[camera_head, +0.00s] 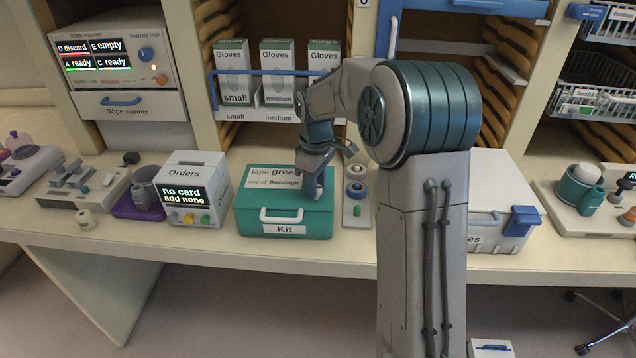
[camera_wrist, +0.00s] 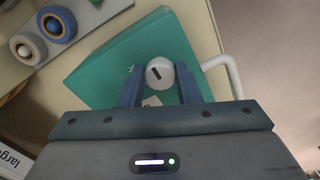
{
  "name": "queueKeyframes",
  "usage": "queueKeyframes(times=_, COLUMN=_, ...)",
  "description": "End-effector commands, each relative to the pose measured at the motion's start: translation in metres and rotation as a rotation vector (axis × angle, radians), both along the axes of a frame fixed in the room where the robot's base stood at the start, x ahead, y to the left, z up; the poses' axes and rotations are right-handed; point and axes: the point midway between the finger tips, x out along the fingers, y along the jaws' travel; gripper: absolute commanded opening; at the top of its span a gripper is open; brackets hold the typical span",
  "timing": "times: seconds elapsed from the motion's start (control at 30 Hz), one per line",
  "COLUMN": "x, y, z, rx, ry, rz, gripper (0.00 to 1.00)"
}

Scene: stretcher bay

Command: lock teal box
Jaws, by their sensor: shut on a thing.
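The teal box (camera_head: 260,222) stands on the counter with its lid down. Its front has a white handle and a "Kit" label. A card reading "tape green, one of Bandages" (camera_head: 272,178) lies on or stands at its lid. My gripper (camera_head: 317,194) reaches down to the right part of the lid. In the wrist view my gripper (camera_wrist: 160,82) is shut on a round white knob (camera_wrist: 160,70) with a dark slot mark, on the teal lid (camera_wrist: 100,72). The fingers stand on either side of the knob. The head view hides the knob behind my gripper.
The Orders unit (camera_head: 196,195), showing "no card, add none", stands left of the box. A narrow tray with rolls (camera_head: 356,188) stands close on its right. A white case with a blue latch (camera_head: 503,200) is farther right. Glove boxes (camera_head: 277,72) stand on the shelf behind.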

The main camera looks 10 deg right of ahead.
Motion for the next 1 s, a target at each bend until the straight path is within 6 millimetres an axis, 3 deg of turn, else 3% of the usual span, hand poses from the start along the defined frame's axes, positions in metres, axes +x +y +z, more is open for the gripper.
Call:
queueKeyframes(times=0.37, x=0.0009, y=0.0104, z=0.0000, rx=0.006, ry=-0.004, rz=-0.134, gripper=0.07)
queueKeyframes(times=1.0, x=0.0012, y=0.0066, z=0.0004, rx=0.006, ry=-0.007, rz=-0.730, gripper=0.07)
